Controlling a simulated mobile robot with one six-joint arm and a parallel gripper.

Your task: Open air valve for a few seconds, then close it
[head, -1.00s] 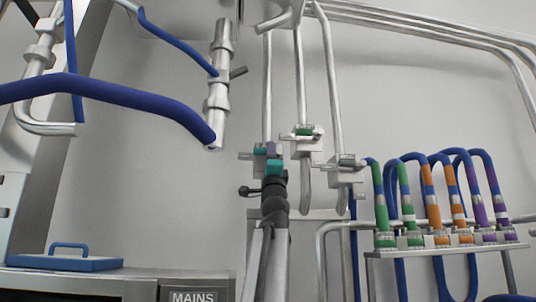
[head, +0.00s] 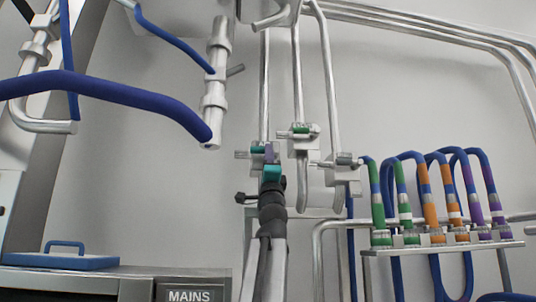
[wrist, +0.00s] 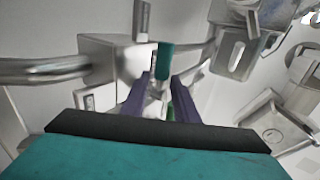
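The nearest valve in the head view is a metal block (head: 243,154) with a teal handle (head: 257,150) on the left of three vertical pipes. In the wrist view the teal handle (wrist: 165,58) stands upright in front of the valve block (wrist: 112,62). My gripper (head: 269,156) is just below and in front of this valve. In the wrist view its two purple fingers (wrist: 163,80) are apart, with the handle in line with the gap at their tips. I cannot tell whether they touch it. Nothing is visibly held.
A middle valve with a green handle (head: 300,129) and a right valve with a grey handle (head: 345,159) stand close by on the right. A rack of coloured hose connectors (head: 440,247) is further right. A thick blue hose (head: 110,92) and metal pipe (head: 214,95) hang left.

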